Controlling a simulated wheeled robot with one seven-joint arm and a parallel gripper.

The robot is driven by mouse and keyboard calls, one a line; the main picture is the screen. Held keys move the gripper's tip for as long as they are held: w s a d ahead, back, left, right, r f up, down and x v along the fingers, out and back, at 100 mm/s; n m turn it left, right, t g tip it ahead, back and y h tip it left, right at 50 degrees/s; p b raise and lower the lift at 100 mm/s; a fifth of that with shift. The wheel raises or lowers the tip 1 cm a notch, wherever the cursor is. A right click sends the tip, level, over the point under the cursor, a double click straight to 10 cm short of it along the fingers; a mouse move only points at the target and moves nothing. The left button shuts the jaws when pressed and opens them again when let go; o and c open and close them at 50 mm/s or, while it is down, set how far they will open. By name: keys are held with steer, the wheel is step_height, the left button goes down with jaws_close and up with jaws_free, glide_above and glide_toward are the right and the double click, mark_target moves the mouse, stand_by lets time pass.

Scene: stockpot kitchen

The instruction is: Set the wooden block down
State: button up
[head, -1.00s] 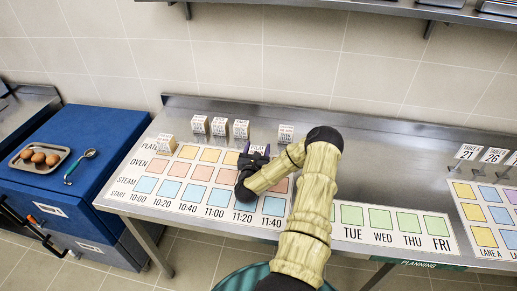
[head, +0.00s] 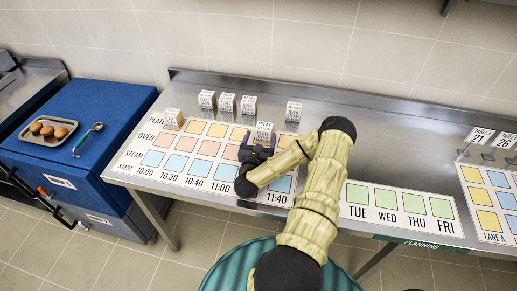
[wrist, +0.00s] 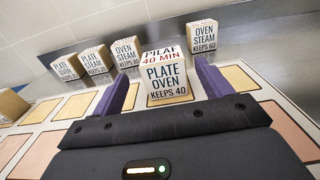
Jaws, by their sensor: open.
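The wooden block (head: 263,131) has a white label reading "PILAF 40 MIN" and "PLATE OVEN KEEPS 40". It appears to stand upright on the printed chart (head: 131,159), in the plate row, second column from the right. My gripper (head: 258,149) is open at the near side of the block. In the wrist view the block (wrist: 167,82) is between and slightly beyond the tips of the purple fingers of my gripper (wrist: 165,68), with a gap visible on each side. The block's underside is hidden.
Several similar labelled blocks (head: 227,103) stand along the back of the steel table (head: 370,140). Another block (head: 173,118) sits at the plate row's left end. A blue cabinet (head: 100,110) with a tray of eggs (head: 47,130) is at left. Weekday squares (head: 386,200) lie right of my arm.

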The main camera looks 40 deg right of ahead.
steer(key=shift+s+a+f+b, duration=0.2)
steer(key=shift+s+a+b, duration=0.25)
steer(key=shift+s+b, duration=0.3)
steer(key=shift+a+r+p, duration=0.2)
steer(key=shift+a+p, duration=0.05)
steer(key=shift+p, duration=0.1)
steer(key=shift+s+a+f, duration=0.1)
steer(key=shift+a+f, duration=0.1)
steer(key=shift+a, duration=0.1)
steer(key=shift+s+a+r+p, duration=0.1)
steer(key=shift+s+a+p, duration=0.2)
steer(key=shift+a, duration=0.1)
steer(key=shift+s+a+r, duration=0.2)
steer(key=shift+s+r, duration=0.05)
steer(key=shift+s, duration=0.1)
